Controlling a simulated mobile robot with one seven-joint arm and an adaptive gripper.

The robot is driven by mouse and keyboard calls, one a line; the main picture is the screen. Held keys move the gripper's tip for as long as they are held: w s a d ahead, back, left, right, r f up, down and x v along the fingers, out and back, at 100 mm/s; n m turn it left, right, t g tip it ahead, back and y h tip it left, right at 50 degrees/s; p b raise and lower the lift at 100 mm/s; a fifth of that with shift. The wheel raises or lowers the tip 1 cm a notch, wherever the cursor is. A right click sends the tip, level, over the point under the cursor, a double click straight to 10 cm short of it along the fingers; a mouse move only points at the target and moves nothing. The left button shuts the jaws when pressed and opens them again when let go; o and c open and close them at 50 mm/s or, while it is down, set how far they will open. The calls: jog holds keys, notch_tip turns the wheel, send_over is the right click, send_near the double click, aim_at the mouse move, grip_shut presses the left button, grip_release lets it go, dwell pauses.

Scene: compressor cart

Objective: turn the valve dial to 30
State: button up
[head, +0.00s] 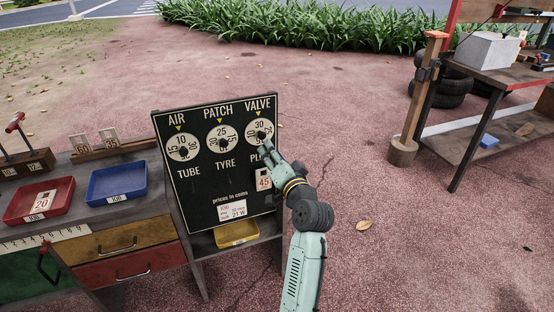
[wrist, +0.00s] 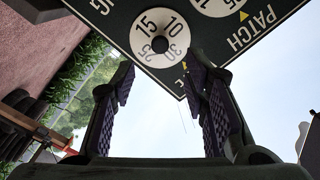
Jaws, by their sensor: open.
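The valve dial (head: 261,131) is a white disc at the top right of a dark upright board (head: 205,185). In the head view 30 stands at its top, under the yellow marker below the word VALVE. In the wrist view the board appears upside down; the dial (wrist: 160,38) shows 15 and 10 on its far side and a dark knob (wrist: 160,46) at its centre. My gripper (head: 266,149) is close in front of the dial in the head view. In the wrist view my gripper (wrist: 160,76) is open, its fingers apart on either side of the knob, with no clear contact.
The air dial (head: 183,147) reads 10 and the patch dial (head: 221,137) reads 25. A price card (head: 263,179) with 45 hangs below the valve dial. Red (head: 38,200) and blue (head: 118,181) trays stand on the cart at left. Open paving lies right of the board.

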jog(key=shift+v, duration=1.35)
